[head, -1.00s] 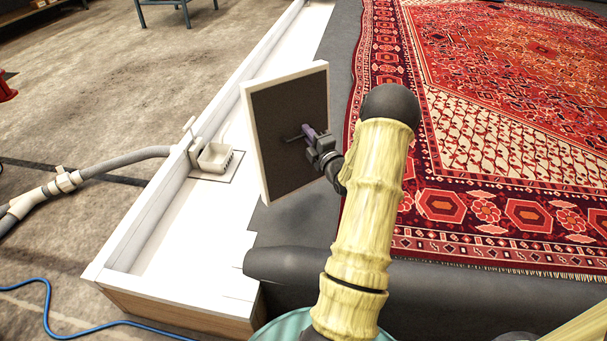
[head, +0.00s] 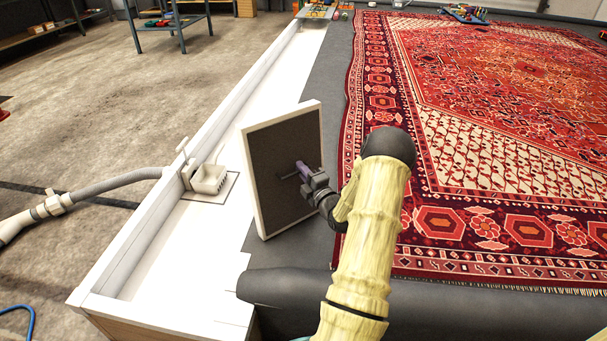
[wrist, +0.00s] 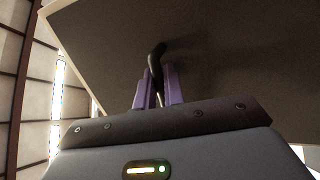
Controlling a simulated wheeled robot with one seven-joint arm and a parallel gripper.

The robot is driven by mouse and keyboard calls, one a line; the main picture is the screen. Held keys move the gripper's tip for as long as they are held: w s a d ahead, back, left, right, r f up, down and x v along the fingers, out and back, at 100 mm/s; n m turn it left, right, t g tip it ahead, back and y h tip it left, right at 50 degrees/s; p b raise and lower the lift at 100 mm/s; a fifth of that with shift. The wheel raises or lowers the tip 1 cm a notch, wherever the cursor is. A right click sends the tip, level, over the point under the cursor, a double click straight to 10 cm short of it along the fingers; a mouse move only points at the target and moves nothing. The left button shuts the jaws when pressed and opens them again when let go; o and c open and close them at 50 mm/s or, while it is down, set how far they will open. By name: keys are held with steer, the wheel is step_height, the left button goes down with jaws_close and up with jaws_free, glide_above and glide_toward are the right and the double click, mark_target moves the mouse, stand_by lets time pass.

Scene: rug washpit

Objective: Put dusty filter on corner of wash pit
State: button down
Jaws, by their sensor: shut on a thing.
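The dusty filter (head: 287,150) is a flat panel with a white frame and a dark grey face, held upright and slightly tilted. My gripper (head: 303,170) is shut on a small dark handle on its face. The filter's dark face (wrist: 230,50) and the handle (wrist: 156,62) between the purple fingers also show in the wrist view. The wash pit has a white rim (head: 95,303) and a white floor strip along its left side. Its near left corner is at the lower left. The filter is over the border of the white strip and dark mat; I cannot tell its height.
A white drain box (head: 208,178) with a grey hose (head: 115,184) sits at the pit's left wall. A red patterned rug (head: 480,150) lies on the dark mat (head: 300,258) to the right. The white strip near the corner is clear.

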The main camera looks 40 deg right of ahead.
steer(key=c, duration=1.5)
jaws_free()
steer(key=shift+d+f, duration=0.1)
steer(key=shift+f, duration=0.25)
steer(key=shift+a, duration=0.2)
steer(key=shift+r, duration=0.1)
steer(key=s+a+f+p, duration=0.1)
steer(key=s+p, duration=0.2)
steer(key=s, duration=0.9)
steer(key=shift+a+f+p, duration=0.25)
steer(key=shift+p, duration=0.05)
steer(key=shift+w, duration=0.1)
